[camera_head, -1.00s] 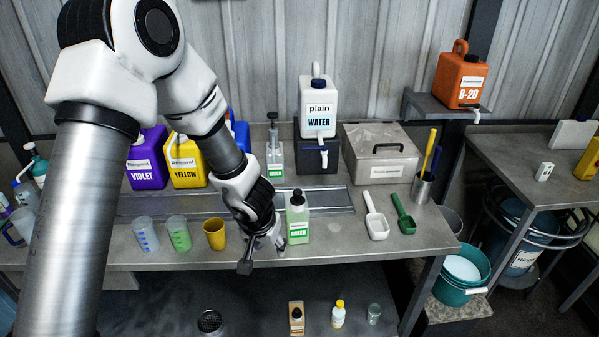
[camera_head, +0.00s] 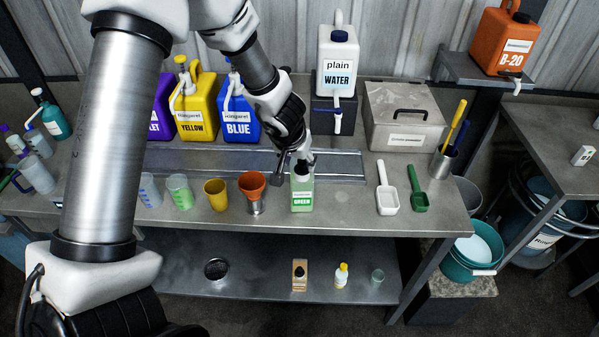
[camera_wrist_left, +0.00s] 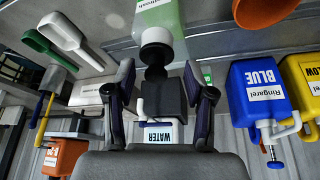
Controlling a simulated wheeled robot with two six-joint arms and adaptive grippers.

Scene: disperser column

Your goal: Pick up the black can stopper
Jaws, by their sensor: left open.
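My left gripper (camera_head: 298,160) is open, just above and behind the stopper. In the left wrist view the can (camera_wrist_left: 170,15) hangs in from the top, with the black stopper (camera_wrist_left: 155,55) on its white neck. There the two fingers (camera_wrist_left: 163,85) are spread apart, with the stopper near the gap between them; I cannot tell if they touch it. My right gripper is not in view.
An orange funnel in a metal cup (camera_head: 253,189) and a yellow cup (camera_head: 215,195) stand left of the can. White (camera_head: 387,195) and green (camera_head: 417,195) scoops lie to its right. Behind stand the blue container (camera_head: 238,118) and the water container (camera_head: 338,62).

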